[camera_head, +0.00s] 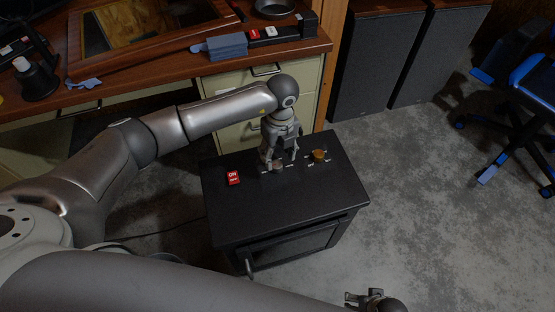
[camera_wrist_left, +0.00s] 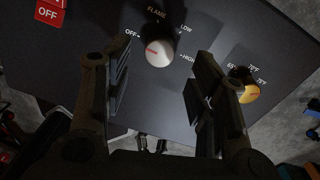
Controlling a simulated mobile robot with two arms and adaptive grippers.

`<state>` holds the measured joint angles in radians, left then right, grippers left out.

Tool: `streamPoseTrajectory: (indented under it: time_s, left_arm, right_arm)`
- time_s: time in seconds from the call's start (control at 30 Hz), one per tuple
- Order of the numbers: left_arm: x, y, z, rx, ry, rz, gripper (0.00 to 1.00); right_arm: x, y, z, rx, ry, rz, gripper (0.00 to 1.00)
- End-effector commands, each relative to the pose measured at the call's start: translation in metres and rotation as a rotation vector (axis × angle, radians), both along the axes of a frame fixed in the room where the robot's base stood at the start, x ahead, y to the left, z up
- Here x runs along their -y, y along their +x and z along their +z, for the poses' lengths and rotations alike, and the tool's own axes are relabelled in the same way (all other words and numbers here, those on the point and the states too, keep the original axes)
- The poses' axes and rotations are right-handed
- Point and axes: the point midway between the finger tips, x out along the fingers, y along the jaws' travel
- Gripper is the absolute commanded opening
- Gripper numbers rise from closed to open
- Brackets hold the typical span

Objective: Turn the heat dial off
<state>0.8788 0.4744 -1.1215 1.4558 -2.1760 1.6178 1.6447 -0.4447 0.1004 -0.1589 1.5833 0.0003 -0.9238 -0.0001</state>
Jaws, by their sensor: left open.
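A black heater box (camera_head: 240,210) stands on the floor with dials on its top. A pale round dial (camera_head: 277,167) labelled FLAME, with OFF, LOW and HIGH around it, also shows in the left wrist view (camera_wrist_left: 159,53). A red mark sits on its left part, on the side of OFF. My left gripper (camera_head: 279,158) points down over this dial. In the wrist view its open fingers (camera_wrist_left: 160,90) stand apart on either side of the dial; contact cannot be told. My right gripper (camera_head: 368,298) is at the bottom edge, its fingers unclear.
A yellow dial (camera_head: 319,155) with temperature marks is right of the flame dial. A red ON/OFF switch (camera_head: 233,177) is to its left. A wooden desk (camera_head: 180,65) with cream drawers stands behind. Dark speakers (camera_head: 375,70) and a blue-black chair (camera_head: 525,90) are right; floor between is clear.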

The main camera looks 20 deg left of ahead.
Motion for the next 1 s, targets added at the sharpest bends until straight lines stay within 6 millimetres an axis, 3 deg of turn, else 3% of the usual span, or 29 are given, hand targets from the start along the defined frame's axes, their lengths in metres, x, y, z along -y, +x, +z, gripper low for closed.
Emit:
streamPoseTrajectory:
  time_s: [0.2,0.4,1.0]
  left_arm:
    - [0.002,0.002,0.048,0.004,-0.001,-0.001,0.52]
    - [0.003,0.002,0.073,0.001,-0.001,-0.001,0.52]
    - [0.002,0.002,0.079,0.000,0.000,-0.001,0.52]
  right_arm:
    - [0.000,0.000,0.000,-0.001,-0.001,0.000,0.83]
    - [0.000,0.000,0.000,-0.001,-0.001,0.000,0.83]
    - [0.001,-0.001,0.000,-0.001,-0.001,0.000,0.83]
